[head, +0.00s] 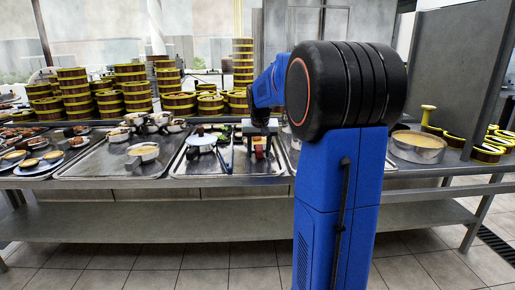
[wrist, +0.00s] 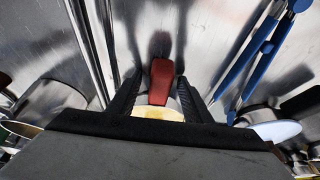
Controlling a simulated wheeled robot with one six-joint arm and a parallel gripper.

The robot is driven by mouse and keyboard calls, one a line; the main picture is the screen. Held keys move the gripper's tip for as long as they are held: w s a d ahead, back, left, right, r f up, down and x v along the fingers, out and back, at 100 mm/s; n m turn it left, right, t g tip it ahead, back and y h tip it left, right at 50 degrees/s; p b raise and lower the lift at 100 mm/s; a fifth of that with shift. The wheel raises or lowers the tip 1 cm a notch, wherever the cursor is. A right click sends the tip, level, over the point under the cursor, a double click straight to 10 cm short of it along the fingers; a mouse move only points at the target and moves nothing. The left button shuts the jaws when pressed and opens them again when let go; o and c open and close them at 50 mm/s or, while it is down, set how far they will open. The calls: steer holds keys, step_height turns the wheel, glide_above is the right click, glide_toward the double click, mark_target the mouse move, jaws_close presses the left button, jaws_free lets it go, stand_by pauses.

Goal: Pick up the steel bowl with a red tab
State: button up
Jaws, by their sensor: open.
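The steel bowl's red tab (wrist: 161,80) stands out in the wrist view between my gripper's (wrist: 159,82) two dark fingers. Below the tab, a strip of the bowl (wrist: 158,113) with pale yellow contents shows; the rest is hidden behind my gripper's body. The fingers are apart, one on each side of the tab. I cannot tell whether they touch it. In the head view my gripper (head: 259,150) reaches down over the metal tray on the counter, and a small reddish patch shows there.
Blue-handled tongs (wrist: 262,52) lie to the right in the wrist view. A steel pot (wrist: 48,102) is at left. In the head view a white-topped dish (head: 201,139) stands left of my gripper. Stacked bamboo steamers (head: 134,88) line the back.

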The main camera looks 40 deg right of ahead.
jaws_close()
steer(key=shift+r, duration=0.1)
steer(key=shift+r, duration=1.6)
steer(key=shift+s+a+r, duration=0.15)
steer(key=shift+s, duration=0.1)
steer(key=s+a, duration=0.9)
steer(key=s, duration=0.5)
steer(key=shift+s+a, duration=0.25)
steer(key=shift+a, duration=0.15)
steer(key=c, duration=0.9)
jaws_free()
jaws_close()
